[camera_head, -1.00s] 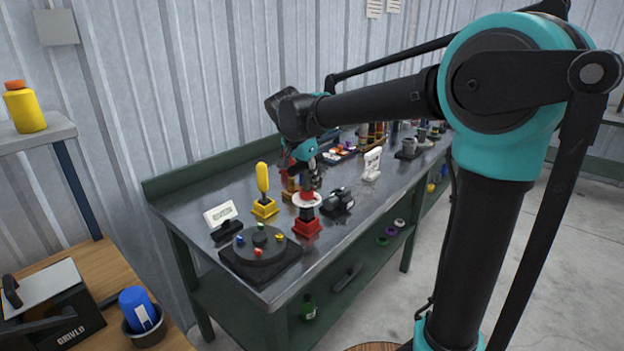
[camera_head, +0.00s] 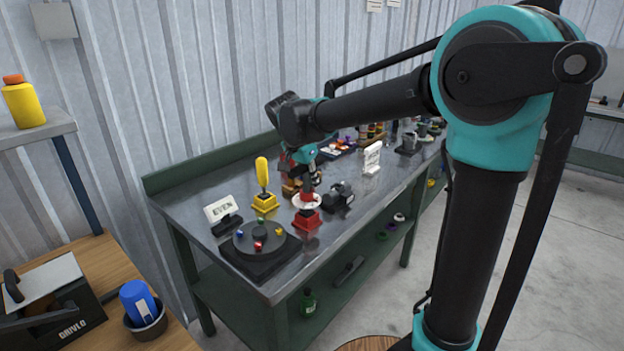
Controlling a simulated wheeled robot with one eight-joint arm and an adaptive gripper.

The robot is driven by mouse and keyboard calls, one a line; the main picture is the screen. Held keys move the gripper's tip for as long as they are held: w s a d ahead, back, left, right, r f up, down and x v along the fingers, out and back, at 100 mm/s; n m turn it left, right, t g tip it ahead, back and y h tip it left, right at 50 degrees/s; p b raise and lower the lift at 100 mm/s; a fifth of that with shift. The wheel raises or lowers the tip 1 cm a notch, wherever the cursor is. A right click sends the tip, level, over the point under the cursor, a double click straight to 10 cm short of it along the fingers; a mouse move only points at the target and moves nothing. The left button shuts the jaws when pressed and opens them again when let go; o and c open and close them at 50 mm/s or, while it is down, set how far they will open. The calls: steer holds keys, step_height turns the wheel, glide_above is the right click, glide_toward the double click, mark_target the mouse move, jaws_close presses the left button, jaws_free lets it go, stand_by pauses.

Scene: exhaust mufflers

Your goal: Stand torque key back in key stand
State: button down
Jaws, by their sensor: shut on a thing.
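The red key stand (camera_head: 306,222) is on the metal bench, near its front edge. My gripper (camera_head: 307,182) points down directly above this stand, shut on the torque key. The key's white, ring-like part (camera_head: 306,201) shows just above the red stand, and the key looks about upright. The gripper and arm hide its upper part. I cannot tell whether its lower end sits in the stand.
A yellow key stands upright in a yellow stand (camera_head: 264,204) to the left. A black turntable (camera_head: 260,245) with small coloured pieces and a white sign (camera_head: 220,208) are at front left. A dark device (camera_head: 339,196) stands close on the right.

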steer(key=shift+f, duration=0.65)
steer(key=c, duration=1.4)
jaws_free()
